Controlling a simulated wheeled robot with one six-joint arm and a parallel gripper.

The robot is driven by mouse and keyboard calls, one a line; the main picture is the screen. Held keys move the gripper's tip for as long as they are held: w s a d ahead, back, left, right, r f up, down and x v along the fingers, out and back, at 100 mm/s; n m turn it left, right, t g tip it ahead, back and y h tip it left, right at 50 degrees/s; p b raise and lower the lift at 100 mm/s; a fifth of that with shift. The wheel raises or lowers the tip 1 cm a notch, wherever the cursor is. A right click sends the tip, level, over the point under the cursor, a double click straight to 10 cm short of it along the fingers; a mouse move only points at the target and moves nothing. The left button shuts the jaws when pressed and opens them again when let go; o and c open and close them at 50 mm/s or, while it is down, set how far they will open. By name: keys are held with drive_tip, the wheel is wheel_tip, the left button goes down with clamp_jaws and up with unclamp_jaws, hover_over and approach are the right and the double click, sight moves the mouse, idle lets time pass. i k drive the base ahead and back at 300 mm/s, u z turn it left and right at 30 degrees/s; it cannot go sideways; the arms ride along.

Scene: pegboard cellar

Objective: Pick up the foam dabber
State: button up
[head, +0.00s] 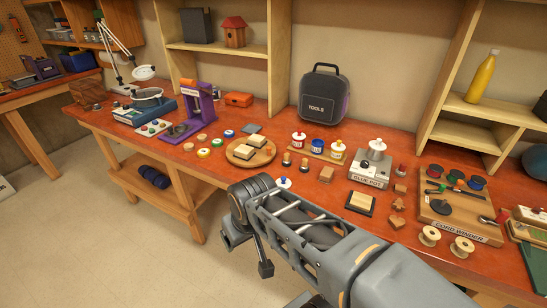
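Two small upright knobbed pieces, one with a light knob (287,159) and one darker (303,165), stand on the orange-red bench in the head view. Either could be the foam dabber; they are too small to tell. They stand apart from my gripper, beyond it. My gripper (248,215) is at the bench's front edge, at the end of my grey arm reaching in from the lower right. Its fingertips are not clear, so I cannot tell whether it is open. I see nothing held in it.
A round wooden board (270,157) with pale pads lies beyond my gripper. Paint jars (338,150), a glue pot (370,171), a black-edged pad (361,202) and a cord winder (458,230) crowd the right. A purple press (200,105) stands left. Floor is clear at lower left.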

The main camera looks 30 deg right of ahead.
sight(286, 162)
drive_tip(key=u, duration=0.4)
drive_tip(key=k, duration=0.5)
drive_tip(key=u, duration=0.5)
drive_tip(key=i, duration=0.55)
drive_tip(key=z, duration=1.15)
drive_tip(key=i, duration=0.75)
drive_tip(key=z, duration=0.85)
